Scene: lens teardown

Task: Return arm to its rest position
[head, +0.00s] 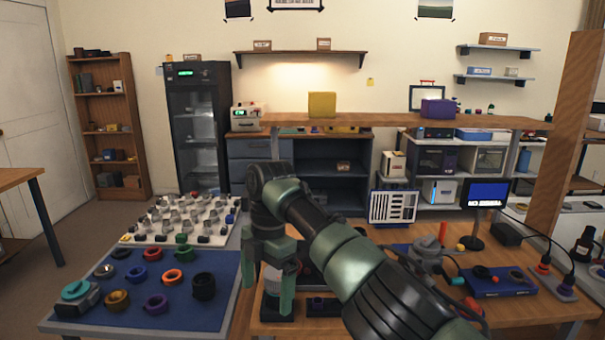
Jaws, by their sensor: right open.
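My right arm reaches in from the bottom right with dark and green links and bends down at the wrist. My right gripper (268,284) hangs pointing down with its two green fingers apart, and I see nothing held between them. It is at the gap between the blue mat (228,270) and the wooden bench on the right. Part of the bench and some dark items behind the arm are hidden. My left gripper is not in view.
Several coloured rings, including a red-orange ring (172,276), lie on the blue mat. A white tray (130,238) of small parts lies behind it. On the right bench (545,308) are a small monitor (488,193) and a blue device (497,288).

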